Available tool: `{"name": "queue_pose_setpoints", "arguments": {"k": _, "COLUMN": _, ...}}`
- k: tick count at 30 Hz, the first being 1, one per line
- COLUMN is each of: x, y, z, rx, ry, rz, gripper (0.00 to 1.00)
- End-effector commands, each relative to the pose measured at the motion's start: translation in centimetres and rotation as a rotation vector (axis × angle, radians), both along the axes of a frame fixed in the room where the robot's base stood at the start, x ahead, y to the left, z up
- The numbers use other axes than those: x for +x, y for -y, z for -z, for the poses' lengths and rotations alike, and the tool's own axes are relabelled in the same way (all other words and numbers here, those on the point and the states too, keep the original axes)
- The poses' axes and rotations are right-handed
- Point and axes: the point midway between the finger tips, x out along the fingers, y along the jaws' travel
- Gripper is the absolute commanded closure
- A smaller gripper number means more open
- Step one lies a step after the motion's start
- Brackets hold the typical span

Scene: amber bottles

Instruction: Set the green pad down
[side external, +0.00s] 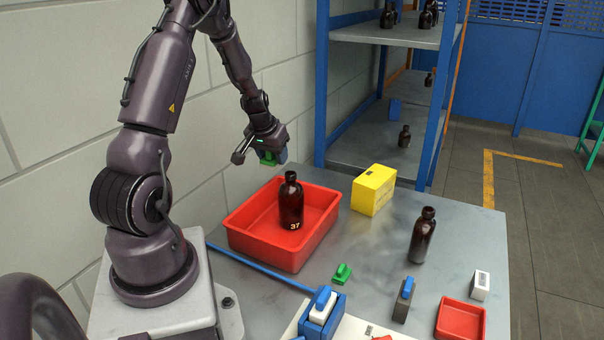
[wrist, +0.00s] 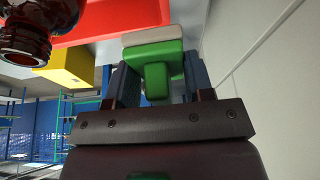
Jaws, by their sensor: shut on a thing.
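My gripper (side external: 272,158) is shut on the green pad (wrist: 152,54), a green block with a grip and a pale layer on its far side. In the side view, the green pad (side external: 267,155) is held in the air behind the red tray, near the wall. In the wrist view, the two fingers of my gripper (wrist: 160,84) hold the pad's grip between them. The pad's pale face appears clear of any surface. A similar small green piece (side external: 342,272) lies on the table in front of the red tray.
A red tray (side external: 250,242) holds an amber bottle (side external: 291,205) marked 37. A yellow box (side external: 373,190) and another amber bottle (side external: 422,238) stand to its right.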

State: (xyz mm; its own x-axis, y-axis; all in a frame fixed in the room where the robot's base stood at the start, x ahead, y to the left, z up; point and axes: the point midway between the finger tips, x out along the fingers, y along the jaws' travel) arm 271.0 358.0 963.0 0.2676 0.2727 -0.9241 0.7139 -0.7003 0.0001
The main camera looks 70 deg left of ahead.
Motion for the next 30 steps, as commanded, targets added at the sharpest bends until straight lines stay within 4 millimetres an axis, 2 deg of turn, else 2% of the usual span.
{"name": "queue_pose_setpoints", "arguments": {"k": 8, "x": -0.1, "y": 0.2, "z": -5.7, "rx": 0.007, "ry": 0.005, "rz": 0.001, "gripper": 0.76}}
{"name": "queue_pose_setpoints", "arguments": {"k": 10, "x": 0.6, "y": 1.7, "z": -5.0, "rx": -0.001, "ry": -0.001, "rz": 0.01, "gripper": 0.76}}
{"name": "queue_pose_setpoints", "arguments": {"k": 17, "x": 2.7, "y": 5.9, "z": -4.7, "rx": 0.0, "ry": 0.0, "rz": 0.019, "gripper": 0.76}}
{"name": "queue_pose_setpoints", "arguments": {"k": 24, "x": 4.7, "y": 12.0, "z": -4.6, "rx": 0.001, "ry": 0.0, "rz": 0.025, "gripper": 0.76}}
{"name": "queue_pose_setpoints", "arguments": {"k": 30, "x": 5.4, "y": 16.8, "z": -4.7, "rx": 0.001, "ry": 0.001, "rz": 0.024, "gripper": 0.76}}
